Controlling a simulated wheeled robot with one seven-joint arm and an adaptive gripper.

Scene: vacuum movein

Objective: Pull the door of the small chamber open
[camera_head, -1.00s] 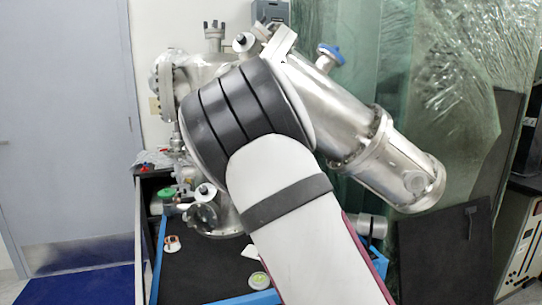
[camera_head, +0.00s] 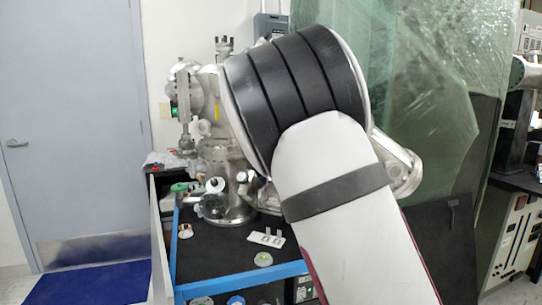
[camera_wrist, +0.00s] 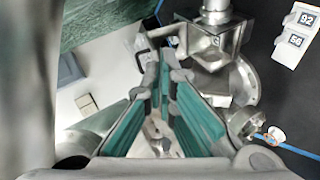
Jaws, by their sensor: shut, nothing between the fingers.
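The steel vacuum apparatus (camera_head: 222,160) stands on the black-topped bench left of my arm in the head view. A small round flange (camera_head: 212,206) faces out low on its left; I cannot tell for sure whether it is the small chamber's door. In the wrist view, steel chamber parts (camera_wrist: 212,45) lie right of the fingers, with a round ring-like fitting (camera_wrist: 244,123) lower right. My gripper (camera_wrist: 164,62), with teal finger pads, is shut and empty. Its tips appear beside the metal parts; contact cannot be told. My arm hides the gripper in the head view.
The black bench top (camera_head: 215,250) has a blue frame edge (camera_head: 240,281). A white labelled block (camera_head: 266,239) lies on it. A green plastic sheet (camera_head: 430,80) hangs behind, and a dark panel (camera_head: 445,235) stands at right.

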